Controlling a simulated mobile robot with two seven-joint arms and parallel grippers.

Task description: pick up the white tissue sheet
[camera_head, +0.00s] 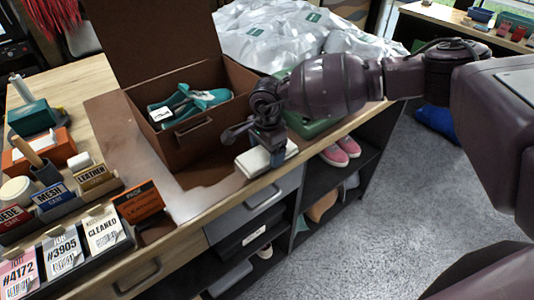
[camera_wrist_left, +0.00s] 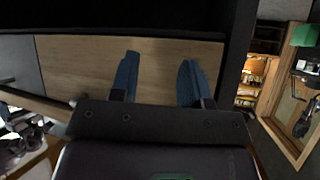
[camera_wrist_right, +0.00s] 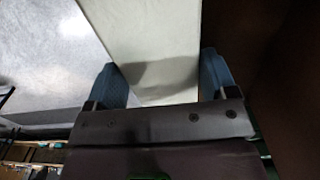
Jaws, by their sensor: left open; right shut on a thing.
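A white tissue sheet (camera_head: 252,163) shows as a pale, flat piece at the front edge of the table, just right of the open brown box. My right gripper (camera_head: 266,150) points down at it and is shut on it. In the right wrist view the pale tissue sheet (camera_wrist_right: 155,28) runs up between the two blue fingers, with a shadow across its near part. I cannot tell whether it is clear of the table. My left gripper (camera_wrist_left: 157,80) is open and empty in front of a wooden panel, and it is outside the head view.
Label cards, including a CLEANED card (camera_head: 103,230), stand at the left. Crumpled white sheeting (camera_head: 270,35) lies behind. Pink shoes (camera_head: 340,152) sit on a shelf below.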

